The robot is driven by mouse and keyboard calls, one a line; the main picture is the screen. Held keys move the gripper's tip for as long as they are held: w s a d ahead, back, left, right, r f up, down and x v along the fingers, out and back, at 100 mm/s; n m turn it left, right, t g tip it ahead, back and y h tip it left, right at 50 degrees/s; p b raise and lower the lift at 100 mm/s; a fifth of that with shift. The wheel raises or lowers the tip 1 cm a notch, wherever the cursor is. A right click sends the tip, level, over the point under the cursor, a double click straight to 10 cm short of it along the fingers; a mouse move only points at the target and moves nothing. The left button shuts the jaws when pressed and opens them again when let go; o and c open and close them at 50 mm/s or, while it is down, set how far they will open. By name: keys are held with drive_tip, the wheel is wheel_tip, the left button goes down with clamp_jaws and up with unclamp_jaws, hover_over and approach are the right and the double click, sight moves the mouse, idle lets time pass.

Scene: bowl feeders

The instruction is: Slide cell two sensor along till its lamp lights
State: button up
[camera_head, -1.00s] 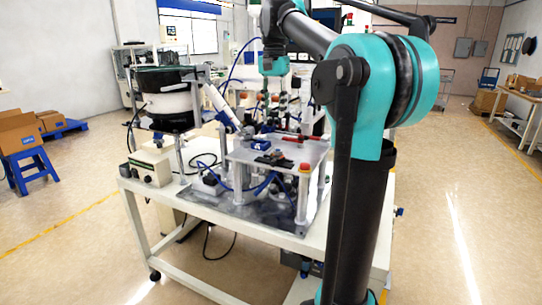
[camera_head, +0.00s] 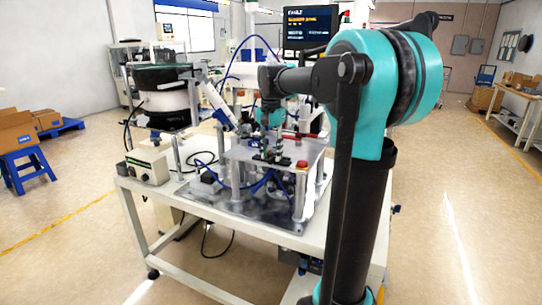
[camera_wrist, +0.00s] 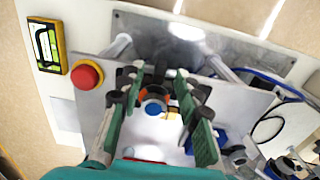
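My gripper (camera_wrist: 160,95) shows in the wrist view with its two green-padded fingers spread apart, pointing down at a raised metal plate (camera_wrist: 110,112). A small part with a blue round top and an orange edge (camera_wrist: 153,107) lies between the fingers, with dark pieces around it; I cannot tell whether it is the cell two sensor or whether the fingers touch it. No lit lamp can be made out on it. In the head view my gripper (camera_head: 272,146) is low over the plate (camera_head: 240,153), partly hidden among the fixture parts.
A red stop button (camera_wrist: 87,74) stands at the plate's edge. A yellow-framed device (camera_wrist: 46,46) lies beyond it on the white bench. A bowl feeder (camera_head: 165,95) stands at the left, with a control box (camera_head: 148,166) in front. Blue hoses run beneath the plate. A screen (camera_head: 307,27) is behind.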

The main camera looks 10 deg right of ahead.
drive_tip(key=shift+f, duration=0.65)
clamp_jaws()
